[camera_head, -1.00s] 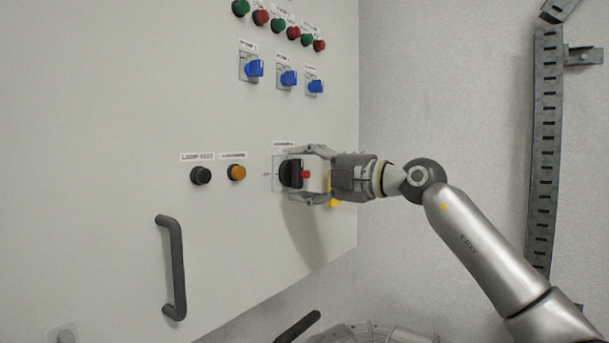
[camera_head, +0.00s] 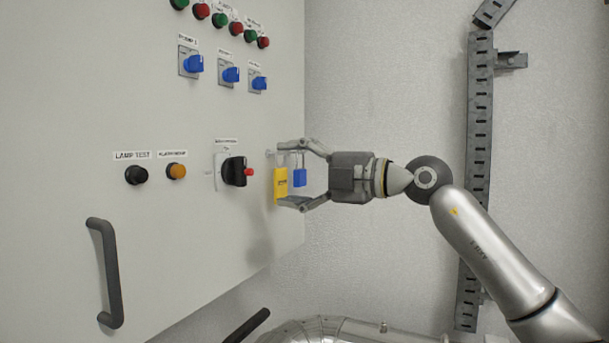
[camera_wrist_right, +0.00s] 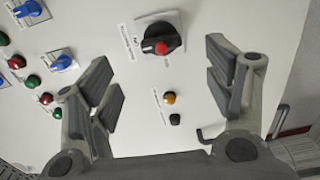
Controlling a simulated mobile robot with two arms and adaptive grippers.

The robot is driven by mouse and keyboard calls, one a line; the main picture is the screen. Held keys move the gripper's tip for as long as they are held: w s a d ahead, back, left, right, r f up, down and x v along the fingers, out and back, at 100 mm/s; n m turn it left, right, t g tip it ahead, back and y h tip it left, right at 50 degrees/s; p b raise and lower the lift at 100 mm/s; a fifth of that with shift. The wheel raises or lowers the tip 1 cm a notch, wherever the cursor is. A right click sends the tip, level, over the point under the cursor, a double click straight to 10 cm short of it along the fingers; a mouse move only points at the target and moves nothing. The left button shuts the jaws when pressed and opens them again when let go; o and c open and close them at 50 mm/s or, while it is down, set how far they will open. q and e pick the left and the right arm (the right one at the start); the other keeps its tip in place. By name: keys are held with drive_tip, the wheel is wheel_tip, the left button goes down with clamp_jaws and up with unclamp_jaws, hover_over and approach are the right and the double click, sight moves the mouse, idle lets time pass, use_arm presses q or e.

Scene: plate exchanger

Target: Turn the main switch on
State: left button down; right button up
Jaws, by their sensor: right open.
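The main switch (camera_head: 235,171) is a black rotary knob with a red tip on a pale square plate on the cabinet front. It also shows in the right wrist view (camera_wrist_right: 158,38), top centre, beyond the fingers. My right gripper (camera_head: 288,175) is open and stands to the right of the switch, apart from it, with its fingers pointing at the cabinet. In the right wrist view nothing is between its fingers (camera_wrist_right: 165,85). My left gripper is not in view.
The cabinet (camera_head: 200,260) carries blue selector switches (camera_head: 231,75), green and red lamps (camera_head: 236,28), a black button (camera_head: 136,175), an orange button (camera_head: 176,171) and a black handle (camera_head: 106,272). A slotted metal rail (camera_head: 477,140) runs down the wall. Metal pipework (camera_head: 330,330) lies below.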

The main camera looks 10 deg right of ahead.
drive_tip(key=shift+v, duration=1.15)
drive_tip(key=shift+a+f, duration=0.1)
